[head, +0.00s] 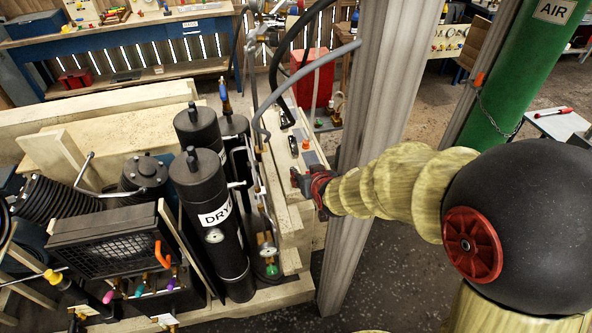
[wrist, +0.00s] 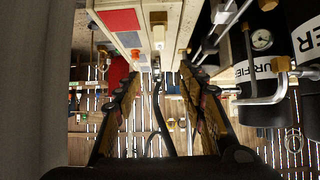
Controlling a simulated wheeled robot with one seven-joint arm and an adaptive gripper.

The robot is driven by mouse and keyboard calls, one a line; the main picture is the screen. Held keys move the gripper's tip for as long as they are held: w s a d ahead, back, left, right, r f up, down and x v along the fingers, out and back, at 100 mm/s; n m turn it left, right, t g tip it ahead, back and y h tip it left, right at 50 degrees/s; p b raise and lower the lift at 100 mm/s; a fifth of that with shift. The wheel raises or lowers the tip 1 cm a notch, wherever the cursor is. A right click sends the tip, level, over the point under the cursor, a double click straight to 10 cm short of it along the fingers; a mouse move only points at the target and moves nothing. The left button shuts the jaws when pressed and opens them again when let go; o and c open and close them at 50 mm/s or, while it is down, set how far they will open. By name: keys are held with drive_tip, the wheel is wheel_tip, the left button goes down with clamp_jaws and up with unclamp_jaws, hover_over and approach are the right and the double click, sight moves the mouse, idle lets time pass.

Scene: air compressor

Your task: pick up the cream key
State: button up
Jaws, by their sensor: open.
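A small pale piece that looks like the cream key (wrist: 158,35) stands out from the pale wooden panel in the wrist view, ahead of the gap between my fingers. In the head view I cannot pick it out surely; my gripper and the panel edge are close together there. My gripper (wrist: 160,74) is open and empty, with one finger on each side of the gap. In the head view my gripper (head: 298,180) is at the right side of the panel (head: 286,185). I cannot tell its exact distance from the key.
An orange-red knob (head: 306,144) sits on the panel, near black handles. A grey post (head: 365,120) rises close to my arm. A green AIR cylinder (head: 520,75) stands at the right.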

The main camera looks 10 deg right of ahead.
drive_tip(key=w+f+t, duration=0.1)
drive_tip(key=w+f, duration=0.1)
drive_tip(key=f, duration=0.1)
drive_tip(key=w+f+t, duration=0.1)
drive_tip(key=w+f, duration=0.2)
drive_tip(key=w+f+t, duration=0.1)
drive_tip(key=w+f, duration=0.2)
drive_tip(key=f, duration=0.1)
drive_tip(key=shift+f+p, duration=0.1)
drive_tip(key=shift+p, duration=0.25)
drive_tip(key=b+x, duration=0.1)
drive_tip(key=x, duration=0.3)
drive_tip(key=shift+r, duration=0.25)
drive_tip(key=c, duration=0.3)
clamp_jaws()
